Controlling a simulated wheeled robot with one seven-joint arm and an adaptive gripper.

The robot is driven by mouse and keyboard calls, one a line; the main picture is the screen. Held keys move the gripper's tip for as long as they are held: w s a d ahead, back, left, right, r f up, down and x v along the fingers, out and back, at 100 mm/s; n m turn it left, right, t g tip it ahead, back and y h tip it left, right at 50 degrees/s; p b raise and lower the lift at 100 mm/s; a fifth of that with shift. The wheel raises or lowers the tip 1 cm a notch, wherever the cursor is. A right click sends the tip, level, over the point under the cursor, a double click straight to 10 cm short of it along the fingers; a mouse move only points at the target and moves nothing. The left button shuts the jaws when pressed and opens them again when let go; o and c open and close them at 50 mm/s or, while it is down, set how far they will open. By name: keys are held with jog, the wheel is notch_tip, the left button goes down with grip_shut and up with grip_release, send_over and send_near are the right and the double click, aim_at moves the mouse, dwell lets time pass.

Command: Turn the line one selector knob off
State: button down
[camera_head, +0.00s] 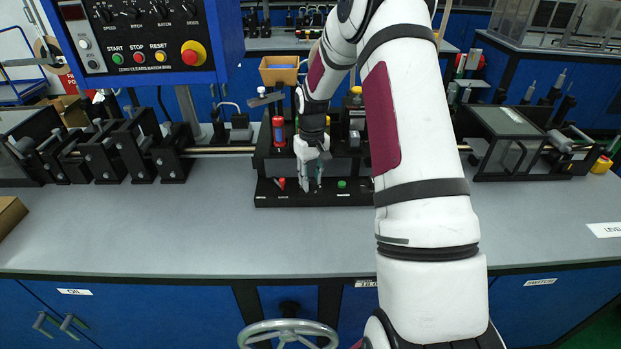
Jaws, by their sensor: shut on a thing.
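My gripper (312,186) points down at the front of a black fixture (264,199) in the middle of the bench. Its fingers are shut on a small knob between them, which the fingers almost wholly hide. I cannot make out the knob's shape or which way it is turned. On the same front ledge, a small red control (281,184) stands just left of the fingers and a green one (342,184) to the right. Small white labels below them are too small to read.
A blue control box (140,85) with several black knobs and coloured buttons hangs at upper left. Black roller stands (130,150) line the bench on the left, a clear-topped box (500,122) on the right. A handwheel (287,333) is below.

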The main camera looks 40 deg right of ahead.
aim_at(311, 180)
jog(key=c, duration=1.3)
grip_release()
jog(key=shift+r, duration=0.1)
notch_tip(311, 180, up, 12)
